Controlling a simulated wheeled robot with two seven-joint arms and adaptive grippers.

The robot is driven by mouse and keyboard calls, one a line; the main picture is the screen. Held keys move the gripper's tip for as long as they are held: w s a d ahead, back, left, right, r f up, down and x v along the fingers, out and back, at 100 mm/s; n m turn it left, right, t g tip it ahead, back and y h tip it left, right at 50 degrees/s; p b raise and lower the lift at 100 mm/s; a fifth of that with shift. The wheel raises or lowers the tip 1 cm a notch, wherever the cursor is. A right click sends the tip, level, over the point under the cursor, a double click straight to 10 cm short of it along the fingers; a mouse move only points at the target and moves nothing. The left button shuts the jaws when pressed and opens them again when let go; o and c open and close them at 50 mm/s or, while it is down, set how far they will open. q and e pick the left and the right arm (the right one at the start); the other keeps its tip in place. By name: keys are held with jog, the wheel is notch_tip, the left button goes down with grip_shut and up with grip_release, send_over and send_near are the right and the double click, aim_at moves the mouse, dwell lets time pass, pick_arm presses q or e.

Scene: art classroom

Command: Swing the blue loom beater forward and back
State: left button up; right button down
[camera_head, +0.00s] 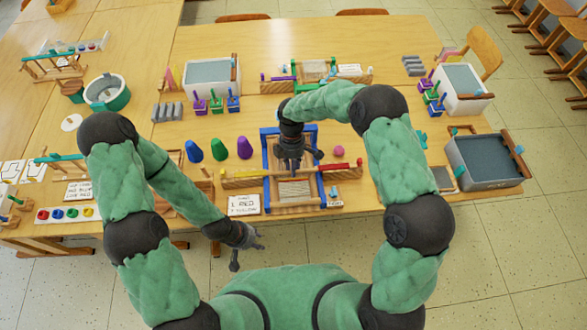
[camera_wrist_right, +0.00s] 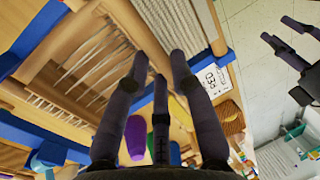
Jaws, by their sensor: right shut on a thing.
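The small loom stands near the table's front edge, with a wooden base (camera_head: 292,209) and pale warp threads (camera_head: 294,189). Its blue beater frame (camera_head: 266,150) rises around the threads. A blue part (camera_wrist_right: 62,144) also crosses the lower left of the right wrist view. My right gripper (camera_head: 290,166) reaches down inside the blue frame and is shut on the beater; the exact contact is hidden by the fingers. Its fingers (camera_wrist_right: 160,66) point towards a wooden bar beside the threads. My left gripper (camera_head: 248,258) hangs empty in front of the table edge, fingers apart.
A word card (camera_head: 244,204) lies left of the base. A grey tub (camera_head: 487,160) is further right.

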jog(key=shift+g, duration=0.8)
jog(key=shift+w+r+b, duration=0.1)
jog(key=shift+w+b, duration=0.8)
jog(key=shift+w, duration=1.8)
jog(key=c, duration=1)
grip_release()
jog(key=shift+c, duration=0.2)
jog(key=v, duration=1.2)
